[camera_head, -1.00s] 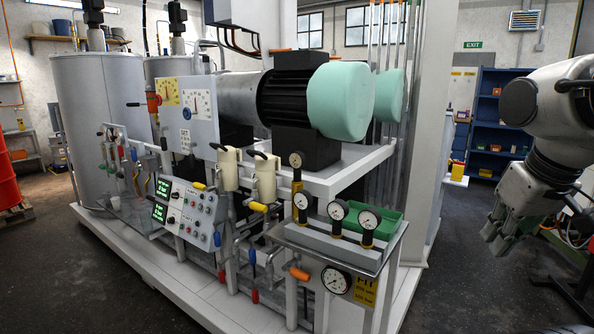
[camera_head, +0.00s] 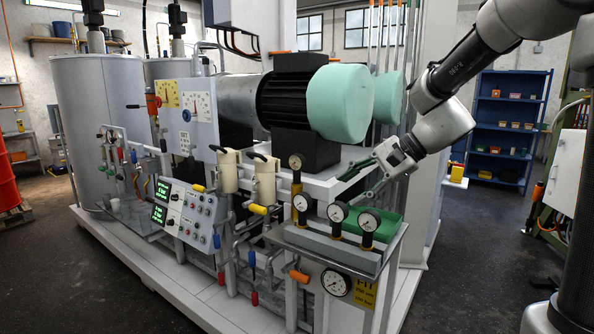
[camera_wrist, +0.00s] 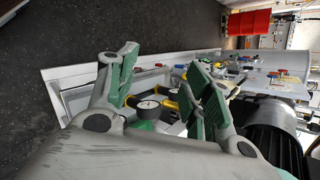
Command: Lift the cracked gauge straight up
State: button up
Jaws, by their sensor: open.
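Several round white-faced gauges stand around a small grey shelf: one high on a yellow stem (camera_head: 295,162), and a left gauge (camera_head: 301,202), a middle gauge (camera_head: 338,212) and a right gauge (camera_head: 369,220) in a row. I cannot tell which one is cracked. My gripper (camera_head: 354,185) reaches in from the right, above and behind the row, pointing left. In the wrist view its green-padded fingers (camera_wrist: 164,92) are spread wide. A gauge dial (camera_wrist: 149,104) shows between them, with no visible contact.
A larger gauge (camera_head: 336,282) hangs below beside a yellow tag. A teal-capped motor (camera_head: 342,101) stands close above and left of my gripper.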

jog(key=w+a+f+m+t+y, duration=0.1)
jog(key=w+a+m+y, duration=0.2)
jog(key=w, duration=0.5)
jog(key=w+a+f+m+t+y, duration=0.15)
jog(key=w+m, duration=0.25)
jog(key=w, duration=0.5)
jog(key=m+t, duration=0.5)
jog(key=m, duration=0.3)
send_near(300, 172)
jog(key=f+x, duration=0.1)
jog(key=x, duration=0.3)
jog(key=shift+t, duration=0.35)
jog(key=x, duration=0.7)
jog(key=shift+w+a+r, duration=0.15)
jog(key=shift+r, duration=0.15)
jog(key=shift+y, duration=0.25)
grip_shut()
